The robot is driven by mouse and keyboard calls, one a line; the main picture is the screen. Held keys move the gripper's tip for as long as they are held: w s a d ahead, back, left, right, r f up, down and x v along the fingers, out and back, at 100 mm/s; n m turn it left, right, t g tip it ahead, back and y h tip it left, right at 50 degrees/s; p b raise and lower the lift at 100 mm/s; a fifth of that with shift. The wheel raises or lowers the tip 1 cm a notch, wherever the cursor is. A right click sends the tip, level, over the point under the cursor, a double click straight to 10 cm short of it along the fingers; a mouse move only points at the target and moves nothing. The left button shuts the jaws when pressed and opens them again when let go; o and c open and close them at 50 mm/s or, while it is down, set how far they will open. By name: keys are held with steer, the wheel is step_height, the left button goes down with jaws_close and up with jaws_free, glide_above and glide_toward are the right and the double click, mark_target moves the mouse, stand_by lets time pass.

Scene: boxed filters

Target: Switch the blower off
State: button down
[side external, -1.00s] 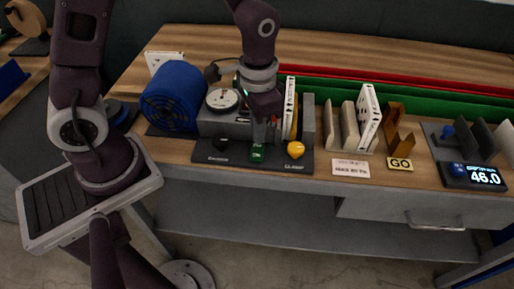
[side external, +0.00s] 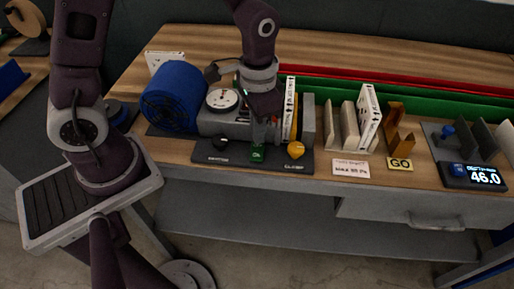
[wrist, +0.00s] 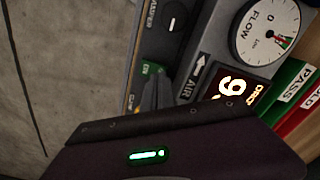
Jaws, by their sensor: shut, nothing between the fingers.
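The blower (side external: 172,95) is a blue cylinder with a dark fan grille, at the left of the grey test rig. A dark control panel (side external: 222,157) lies in front of the rig. It carries a black knob (side external: 220,144), a small green switch (side external: 257,153) and a yellow clamp knob (side external: 295,149). My gripper (side external: 263,138) is shut and empty, pointing down just above and behind the green switch. In the wrist view the fingertips (wrist: 153,92) are close to the green switch (wrist: 149,70); whether they touch it I cannot tell. The black knob (wrist: 172,19) is beyond.
A flow dial (side external: 222,99) sits on the rig behind the panel. A white-edged filter (side external: 290,107) stands close right of my gripper. Further right are a filter rack (side external: 349,140), a GO sign (side external: 400,164) and a display reading 46.0 (side external: 472,176). Green and red bins lie behind.

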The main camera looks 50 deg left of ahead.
steer(key=shift+f, duration=0.95)
stand_by(0.4)
steer(key=shift+r, duration=3.55)
steer(key=shift+r, duration=0.1)
steer(key=s+a+r+n+t, duration=0.1)
steer(key=s+a+r+t, duration=0.1)
steer(key=s+r, duration=0.4)
steer(key=s+a+r+n+t, duration=0.2)
steer(key=s+r+t, duration=0.1)
steer(key=s+r, duration=0.3)
steer(key=shift+s+a+r+t, duration=0.25)
steer(key=shift+s+r+t, duration=0.1)
steer(key=shift+s, duration=0.7)
steer(key=shift+w, duration=0.1)
